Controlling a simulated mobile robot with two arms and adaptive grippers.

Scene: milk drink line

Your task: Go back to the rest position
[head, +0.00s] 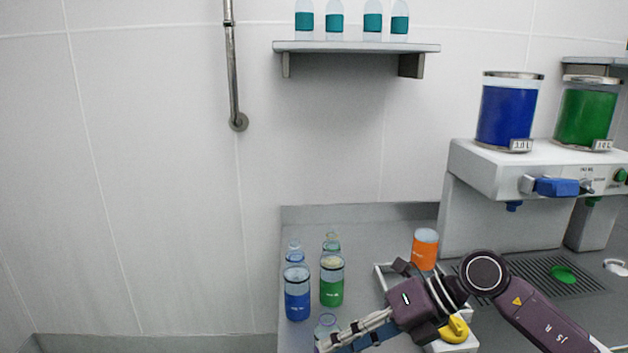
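My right arm comes in from the right, low in the head view. Its gripper (328,345) points down and left over the counter, and its fingertips are at the bottom edge of the picture. A clear-topped bottle (326,325) shows right by the fingertips; its lower part is hidden, and I cannot tell whether the fingers touch it. Whether this gripper is open or shut does not show clearly. My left gripper is not in view.
A blue bottle (297,297) and a green bottle (332,286) stand left of my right wrist, with more behind. An orange container (425,250) stands behind the wrist; a yellow object (454,330) lies below it. A dispenser (482,170) stands right. A shelf (355,47) holds several bottles.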

